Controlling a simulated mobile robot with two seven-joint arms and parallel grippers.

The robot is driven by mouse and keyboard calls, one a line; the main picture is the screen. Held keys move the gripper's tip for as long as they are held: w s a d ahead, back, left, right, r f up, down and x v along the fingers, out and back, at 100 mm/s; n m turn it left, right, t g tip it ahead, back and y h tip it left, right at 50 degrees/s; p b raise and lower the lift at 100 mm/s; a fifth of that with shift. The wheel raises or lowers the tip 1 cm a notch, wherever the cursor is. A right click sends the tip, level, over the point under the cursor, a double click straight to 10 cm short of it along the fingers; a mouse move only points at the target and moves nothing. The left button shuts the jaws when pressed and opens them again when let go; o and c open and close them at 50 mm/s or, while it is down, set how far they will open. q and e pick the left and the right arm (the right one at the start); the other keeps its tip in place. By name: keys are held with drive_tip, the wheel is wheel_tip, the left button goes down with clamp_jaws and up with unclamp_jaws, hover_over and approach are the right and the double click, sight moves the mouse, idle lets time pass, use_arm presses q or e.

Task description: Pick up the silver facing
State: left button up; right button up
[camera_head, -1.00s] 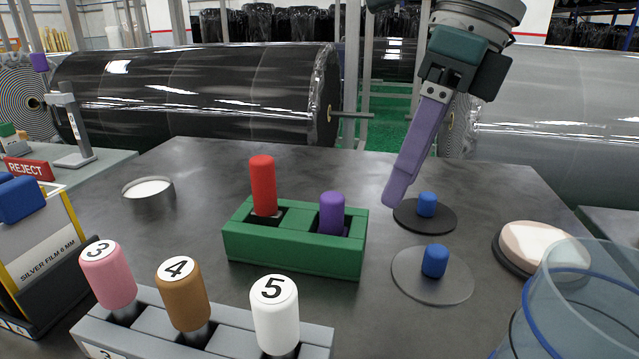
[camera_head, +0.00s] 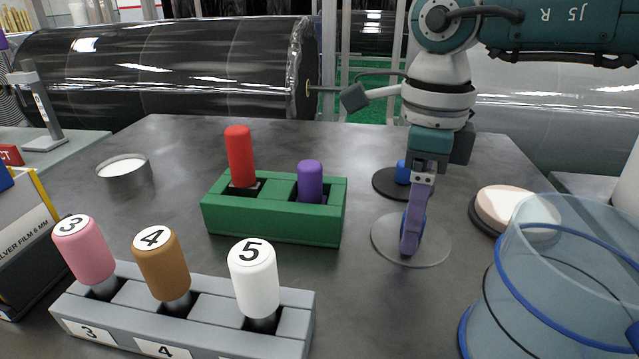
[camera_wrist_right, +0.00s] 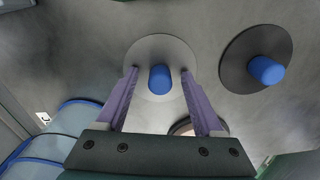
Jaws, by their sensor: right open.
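The silver facing (camera_head: 434,250) is a flat light-grey disc with a blue knob, lying on the dark table. In the right wrist view the silver facing (camera_wrist_right: 183,48) shows its blue knob (camera_wrist_right: 160,80) between my fingertips. My right gripper (camera_head: 408,247) points down over the disc, and its purple finger hides most of the knob in the head view. In the wrist view my right gripper (camera_wrist_right: 158,76) is open, with a gap on each side of the knob. A dark disc (camera_head: 384,184) with a similar blue knob lies just behind. My left gripper is not in view.
A green block (camera_head: 275,224) with a red and a purple peg stands left of the disc. A grey rack (camera_head: 210,320) holds numbered handles in front. A clear cylinder (camera_head: 540,275) with blue bands stands front right, near a pale round pad (camera_head: 505,205).

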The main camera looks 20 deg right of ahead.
clamp_jaws()
idle(0.6)
